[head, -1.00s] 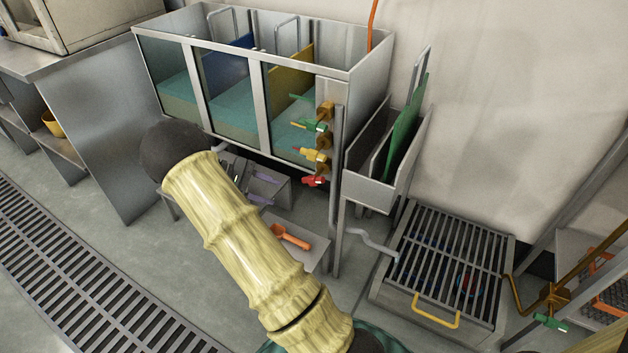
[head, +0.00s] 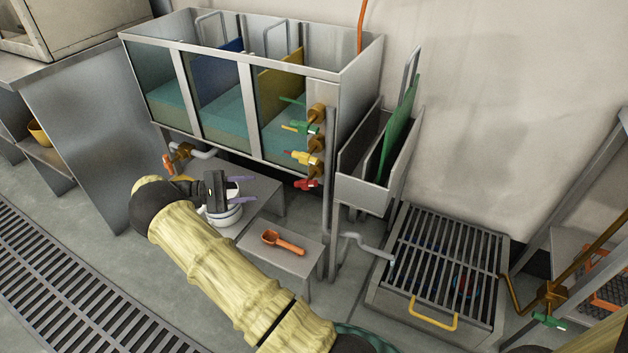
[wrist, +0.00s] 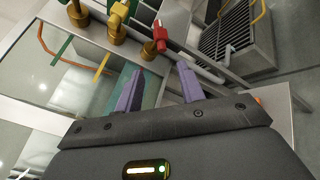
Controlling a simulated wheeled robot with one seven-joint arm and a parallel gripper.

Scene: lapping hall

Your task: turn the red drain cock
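The red drain cock (head: 307,184) is the lowest of the cocks on the right end of the glass-fronted tank, below the yellow cock (head: 302,157) and the green cock (head: 299,128). In the wrist view the red cock (wrist: 160,38) shows beyond the fingertips, roughly between them. My gripper (head: 243,189) is left of the red cock in the head view, apart from it, above the low bench. Its purple fingers are spread with nothing between them, as the wrist view (wrist: 159,72) also shows.
A white bucket (head: 224,216) stands under my gripper. An orange-handled valve (head: 168,164) is on a pipe below the tank. An orange scoop (head: 283,243) lies on a low stand. A vertical post (head: 331,220) stands just right of the cocks. A grated box (head: 440,265) is farther right.

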